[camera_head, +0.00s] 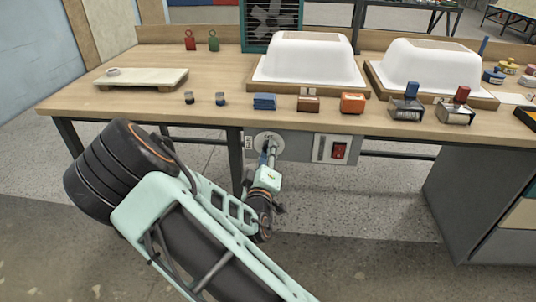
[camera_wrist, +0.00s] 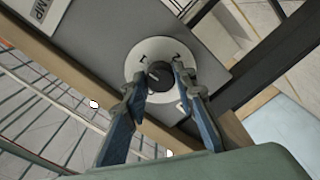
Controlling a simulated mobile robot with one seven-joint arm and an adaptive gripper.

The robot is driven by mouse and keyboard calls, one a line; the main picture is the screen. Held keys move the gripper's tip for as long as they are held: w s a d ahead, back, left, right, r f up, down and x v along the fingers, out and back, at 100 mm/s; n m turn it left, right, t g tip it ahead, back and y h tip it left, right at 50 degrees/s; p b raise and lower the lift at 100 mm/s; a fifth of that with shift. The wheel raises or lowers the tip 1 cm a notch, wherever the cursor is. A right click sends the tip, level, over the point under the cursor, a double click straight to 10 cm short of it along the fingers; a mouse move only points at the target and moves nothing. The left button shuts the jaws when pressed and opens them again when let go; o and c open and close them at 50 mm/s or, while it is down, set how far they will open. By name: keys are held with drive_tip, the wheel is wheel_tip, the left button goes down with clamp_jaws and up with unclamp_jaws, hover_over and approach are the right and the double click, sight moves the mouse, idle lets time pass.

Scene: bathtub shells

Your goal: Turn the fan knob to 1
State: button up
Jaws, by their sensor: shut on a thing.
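The fan knob is a small dark knob (camera_wrist: 159,76) at the centre of a round white dial plate (camera_wrist: 140,53) on a grey panel under the table's front edge. The dial marks are too small to read surely in the wrist view.
A red switch (camera_head: 339,151) sits on the panel right of the dial. A table leg (camera_head: 235,160) stands left of the dial.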

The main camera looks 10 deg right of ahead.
drive_tip(key=shift+m, duration=0.6)
drive_tip(key=o, duration=1.2)
drive_tip(key=shift+c, duration=0.2)
drive_tip(key=shift+s, duration=0.1)
drive_tip(key=v, duration=0.7)
drive_tip(key=shift+s, duration=0.15)
drive_tip(key=shift+a+r, duration=0.1)
